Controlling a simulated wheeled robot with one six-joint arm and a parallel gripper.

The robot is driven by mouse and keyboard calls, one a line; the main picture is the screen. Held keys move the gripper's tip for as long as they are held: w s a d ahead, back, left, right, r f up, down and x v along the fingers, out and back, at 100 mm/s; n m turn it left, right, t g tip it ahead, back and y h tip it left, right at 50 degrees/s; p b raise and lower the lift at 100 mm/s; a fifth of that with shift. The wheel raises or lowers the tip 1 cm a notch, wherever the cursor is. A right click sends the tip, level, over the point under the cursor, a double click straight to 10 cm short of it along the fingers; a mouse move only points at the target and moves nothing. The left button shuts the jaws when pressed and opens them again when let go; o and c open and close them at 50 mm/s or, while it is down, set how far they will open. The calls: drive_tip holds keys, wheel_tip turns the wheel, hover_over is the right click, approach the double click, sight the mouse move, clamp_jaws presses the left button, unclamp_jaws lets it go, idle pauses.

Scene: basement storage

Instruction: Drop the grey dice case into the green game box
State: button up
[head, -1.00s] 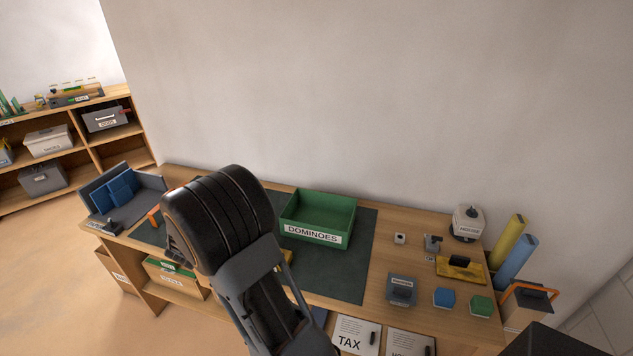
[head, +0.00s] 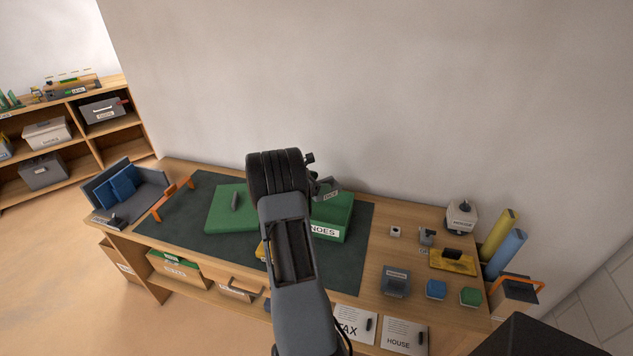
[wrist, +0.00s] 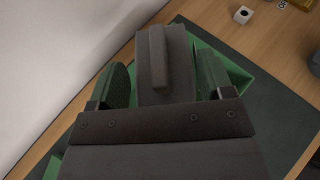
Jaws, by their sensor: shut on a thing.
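The grey dice case (wrist: 152,85), with a raised bar on its top, sits between the two fingers of my gripper (wrist: 163,78) in the wrist view. My gripper is shut on it. In the head view the case (head: 331,195) shows as a small grey piece with a white label, over the open green game box (head: 345,222) marked DOMINOES. My arm hides the left part of the box. In the wrist view the green box (wrist: 238,72) shows below and around the fingers. The gap between case and box floor cannot be judged.
A green lid (head: 225,210) with a dark handle lies on the dark mat (head: 345,272), left of my arm. An orange handle (head: 173,197) stands farther left. Small blocks and tools crowd the table's right side. The wall rises close behind the table.

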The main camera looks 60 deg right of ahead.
drive_tip(key=shift+f+b, duration=1.7)
drive_tip(key=shift+f, duration=1.05)
drive_tip(key=o, duration=1.1)
drive_tip(key=shift+a, duration=0.1)
drive_tip(key=b+v, duration=0.1)
drive_tip(key=v, duration=1.2)
drive_tip(key=shift+w+a+r, duration=0.1)
drive_tip(key=shift+w+a, duration=0.2)
